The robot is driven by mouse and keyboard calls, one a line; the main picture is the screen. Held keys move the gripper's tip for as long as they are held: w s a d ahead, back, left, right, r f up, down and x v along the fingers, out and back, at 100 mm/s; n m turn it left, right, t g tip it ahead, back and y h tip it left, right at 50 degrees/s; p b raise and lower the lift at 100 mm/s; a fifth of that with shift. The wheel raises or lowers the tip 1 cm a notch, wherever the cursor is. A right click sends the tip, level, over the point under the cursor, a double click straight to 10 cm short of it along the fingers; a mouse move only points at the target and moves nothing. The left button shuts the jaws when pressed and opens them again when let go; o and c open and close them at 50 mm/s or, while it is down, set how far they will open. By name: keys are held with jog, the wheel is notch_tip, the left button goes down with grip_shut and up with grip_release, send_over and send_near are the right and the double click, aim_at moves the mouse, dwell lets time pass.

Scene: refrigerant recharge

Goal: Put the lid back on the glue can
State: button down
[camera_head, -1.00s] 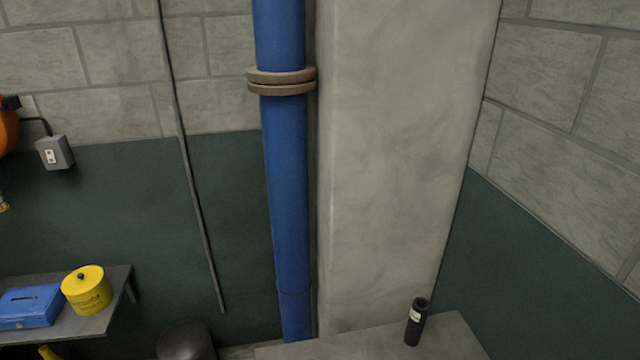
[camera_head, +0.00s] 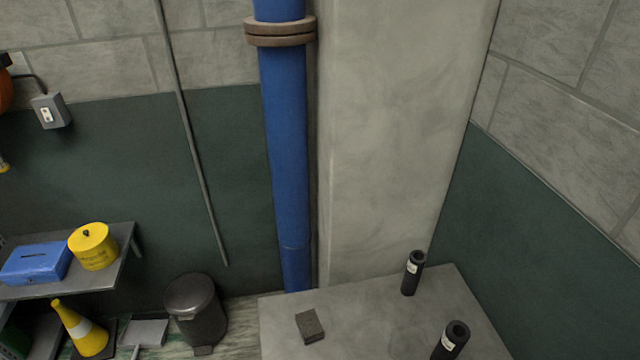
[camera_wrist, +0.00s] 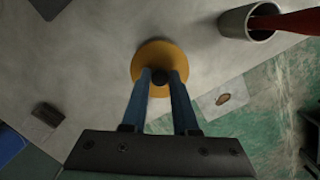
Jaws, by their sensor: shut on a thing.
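In the wrist view a round yellow-orange lid (camera_wrist: 153,51) with a dark knob is between the tips of my blue fingers. My gripper (camera_wrist: 160,77) is shut on the lid's knob, over the grey tabletop. I cannot tell how high the lid is above the surface. An open grey can (camera_wrist: 233,22) stands at the top right of the wrist view, apart from the lid, with a red object reaching over or into it. I cannot tell whether it is the glue can. My gripper is outside the head view.
The grey table (camera_head: 375,320) bears two dark cylinders (camera_head: 412,275) (camera_head: 450,342) and a brown block (camera_head: 310,325). A shelf (camera_head: 110,265) at left holds a blue box (camera_head: 38,262) and a lidded yellow tin (camera_head: 93,248). A bin (camera_head: 197,310) and a cone (camera_head: 78,325) stand below.

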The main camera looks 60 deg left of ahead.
jog(key=shift+c, duration=0.6)
grip_release()
jog(key=shift+r, duration=0.1)
notch_tip(320, 180, up, 5)
jog(key=p, duration=0.5)
jog(key=shift+r+p, duration=0.65)
jog(key=shift+r, duration=0.25)
grip_shut()
